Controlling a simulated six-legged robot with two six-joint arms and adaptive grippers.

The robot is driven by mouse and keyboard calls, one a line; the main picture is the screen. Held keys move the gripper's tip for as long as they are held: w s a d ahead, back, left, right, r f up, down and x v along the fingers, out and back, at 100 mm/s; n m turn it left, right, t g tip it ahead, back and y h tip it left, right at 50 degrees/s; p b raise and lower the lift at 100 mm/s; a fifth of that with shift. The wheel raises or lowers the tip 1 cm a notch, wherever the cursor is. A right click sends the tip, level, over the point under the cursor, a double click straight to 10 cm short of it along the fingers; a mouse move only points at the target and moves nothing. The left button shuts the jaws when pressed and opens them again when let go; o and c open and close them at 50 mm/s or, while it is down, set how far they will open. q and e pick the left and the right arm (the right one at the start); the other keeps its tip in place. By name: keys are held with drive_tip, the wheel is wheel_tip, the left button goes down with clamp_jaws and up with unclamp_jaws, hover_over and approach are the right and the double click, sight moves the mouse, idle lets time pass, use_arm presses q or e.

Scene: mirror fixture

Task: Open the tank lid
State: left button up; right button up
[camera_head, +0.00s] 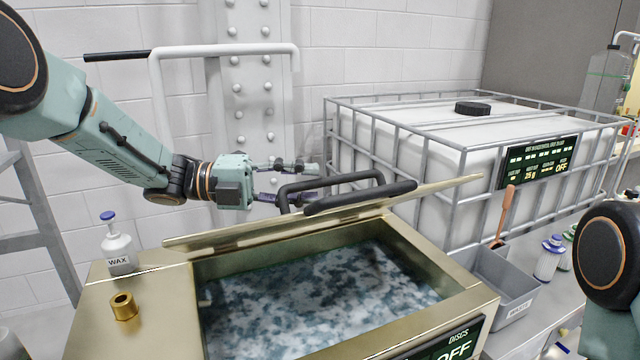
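The gold-coloured tank (455,290) stands in front of me, with cloudy blue-white liquid (320,300) inside. Its lid (225,237) is raised and tilted, seen almost edge-on, so the opening shows. A black handle (360,198) is on the lid, with a looped bar behind a thicker grip. My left gripper (312,182) reaches in from the left at the handle's left end. Its two fingers are apart, one above the other, with a gap between them. Whether they touch the handle is unclear. My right gripper is out of view; only part of that arm shows at right.
A caged white container (400,150) with a display stands behind right. A grey bin (505,285) is right of the tank. A wax bottle (117,245) and a brass fitting (124,306) sit on the left ledge. A white pipe (225,50) stands behind my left arm.

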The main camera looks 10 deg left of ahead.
use_arm(q)
drive_tip(key=v, duration=0.8)
drive_tip(key=shift+a, duration=0.25)
drive_tip(key=shift+r+p, duration=0.4)
drive_tip(key=shift+r, duration=0.05)
drive_tip(key=c, duration=0.3)
wheel_tip(320, 180, up, 6)
drive_tip(key=p, duration=0.5)
drive_tip(key=shift+s+f+p, duration=0.1)
drive_tip(key=shift+f+p, duration=0.05)
drive_tip(key=shift+p, duration=0.15)
clamp_jaws()
drive_tip(key=shift+s+r+p, duration=0.1)
drive_tip(key=shift+r+p, duration=1.65)
drive_tip(key=shift+p, duration=0.05)
